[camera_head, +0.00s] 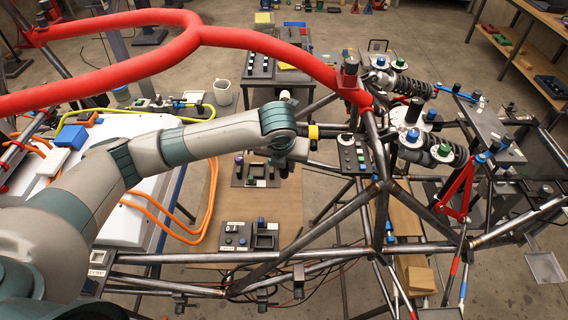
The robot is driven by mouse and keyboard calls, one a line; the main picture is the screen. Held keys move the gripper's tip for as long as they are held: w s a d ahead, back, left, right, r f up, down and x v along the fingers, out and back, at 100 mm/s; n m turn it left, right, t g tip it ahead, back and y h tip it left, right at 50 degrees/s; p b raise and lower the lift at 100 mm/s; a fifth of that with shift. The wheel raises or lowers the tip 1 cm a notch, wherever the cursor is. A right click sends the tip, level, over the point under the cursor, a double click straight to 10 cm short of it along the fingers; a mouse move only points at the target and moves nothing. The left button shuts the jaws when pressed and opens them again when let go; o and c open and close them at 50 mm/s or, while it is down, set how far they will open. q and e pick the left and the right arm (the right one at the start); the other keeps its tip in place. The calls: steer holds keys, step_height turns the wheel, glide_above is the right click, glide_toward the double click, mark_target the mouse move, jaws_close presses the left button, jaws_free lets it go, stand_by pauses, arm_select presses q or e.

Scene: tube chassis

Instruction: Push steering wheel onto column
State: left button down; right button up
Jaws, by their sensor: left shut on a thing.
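My left gripper (290,153) is beyond the wrist at the middle of the view. It is shut on a part that my wrist mostly hides. I cannot make out a steering wheel rim. A yellow collar (313,131) shows just right of my wrist, in line with a dark shaft that runs right toward the chassis tubes. This may be the steering column, but I cannot tell for sure. Whether the held part touches the collar is hidden. My right gripper is not in view.
A thick red padded tube (190,40) arches across above my arm. A dark panel with knobs (352,153) stands close right of the yellow collar. Bare steel tubes (290,255) cross in front. Shock absorbers (400,84) are at the right.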

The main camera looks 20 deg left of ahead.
arm_select(q)
steer(key=shift+w+d+r, duration=0.1)
steer(key=shift+r, duration=0.05)
steer(key=c, duration=1.4)
jaws_free()
steer(key=shift+d, duration=0.1)
steer(key=shift+c, duration=0.2)
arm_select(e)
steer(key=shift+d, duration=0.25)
arm_select(q)
steer(key=o, duration=0.6)
steer(key=shift+o, duration=0.2)
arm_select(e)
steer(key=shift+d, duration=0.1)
arm_select(q)
steer(key=shift+s+r, duration=0.35)
steer(key=shift+r, duration=0.3)
steer(key=shift+v, duration=2.7)
